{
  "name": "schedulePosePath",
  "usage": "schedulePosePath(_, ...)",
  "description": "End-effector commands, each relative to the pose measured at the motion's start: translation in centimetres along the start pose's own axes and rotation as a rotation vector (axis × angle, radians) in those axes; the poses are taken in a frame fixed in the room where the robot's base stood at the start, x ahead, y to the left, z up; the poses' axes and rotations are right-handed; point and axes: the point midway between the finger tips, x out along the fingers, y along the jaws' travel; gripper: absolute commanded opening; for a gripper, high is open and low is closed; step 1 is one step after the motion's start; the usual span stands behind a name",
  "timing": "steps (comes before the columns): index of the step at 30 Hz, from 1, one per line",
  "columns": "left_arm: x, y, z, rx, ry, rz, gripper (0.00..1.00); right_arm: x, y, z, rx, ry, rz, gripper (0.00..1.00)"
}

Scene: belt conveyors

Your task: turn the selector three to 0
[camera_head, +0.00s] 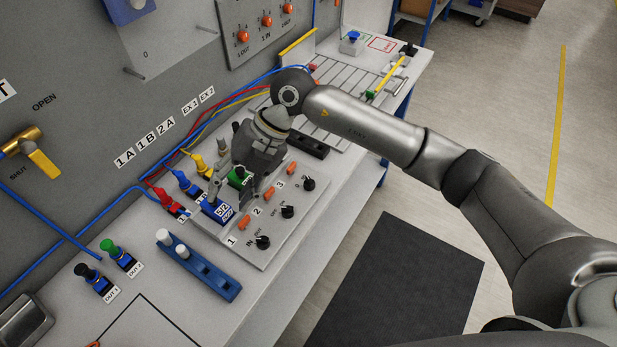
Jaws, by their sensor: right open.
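A light panel (262,262) on the bench carries black selector knobs beside rows marked 1, 2 and 3. The selector in row three (309,184) is the farthest, at the panel's right edge. Its small markings are too fine to read surely, so I cannot tell its setting. My right gripper (238,197) is open, with its fingers pointing down over the panel's valve blocks, left of selector three and apart from it. It partly hides the green block (239,178) and the blue 5/2 block (218,211). My left gripper is not in view.
Red, blue and yellow fittings (165,197) with hoses line the panel's left side. A blue rack (205,272) with white pegs lies nearer. A grey wall (75,120) bounds the bench; the dark mat (400,280) is on the floor.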

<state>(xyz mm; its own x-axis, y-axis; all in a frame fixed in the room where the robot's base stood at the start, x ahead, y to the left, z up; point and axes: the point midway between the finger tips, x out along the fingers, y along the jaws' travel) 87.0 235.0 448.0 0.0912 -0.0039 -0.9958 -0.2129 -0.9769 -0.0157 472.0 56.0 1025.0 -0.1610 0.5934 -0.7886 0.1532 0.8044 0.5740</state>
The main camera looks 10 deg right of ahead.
Motion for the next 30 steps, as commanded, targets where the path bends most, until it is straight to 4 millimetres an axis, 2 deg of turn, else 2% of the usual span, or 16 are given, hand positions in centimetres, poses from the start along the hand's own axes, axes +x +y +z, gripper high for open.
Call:
schedulePosePath(1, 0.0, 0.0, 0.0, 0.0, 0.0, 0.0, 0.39, -1.3, -1.9, 1.5, 0.02, -0.046, -0.112, 0.46)
schedulePosePath(3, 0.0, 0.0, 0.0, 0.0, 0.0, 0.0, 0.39, -3.0, -4.5, 3.2, 0.06, -0.104, -0.257, 0.46)
schedulePosePath(6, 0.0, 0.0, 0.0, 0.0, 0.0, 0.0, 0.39, -6.0, -7.6, 5.1, 0.126, -0.186, -0.431, 0.46)
schedulePosePath(10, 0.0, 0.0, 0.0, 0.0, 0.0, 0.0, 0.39, -9.2, -10.0, 6.4, 0.194, -0.264, -0.579, 0.46)
schedulePosePath(14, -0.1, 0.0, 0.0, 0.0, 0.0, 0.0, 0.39, -10.7, -11.1, 6.9, 0.23, -0.3, -0.643, 0.46)
schedulePosePath(20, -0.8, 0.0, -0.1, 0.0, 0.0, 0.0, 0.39, -9.6, -12.4, 7.2, 0.237, -0.301, -0.653, 0.46)
schedulePosePath(30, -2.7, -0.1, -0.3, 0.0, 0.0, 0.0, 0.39, -4.8, -16.2, 8.4, 0.234, -0.298, -0.651, 0.46)
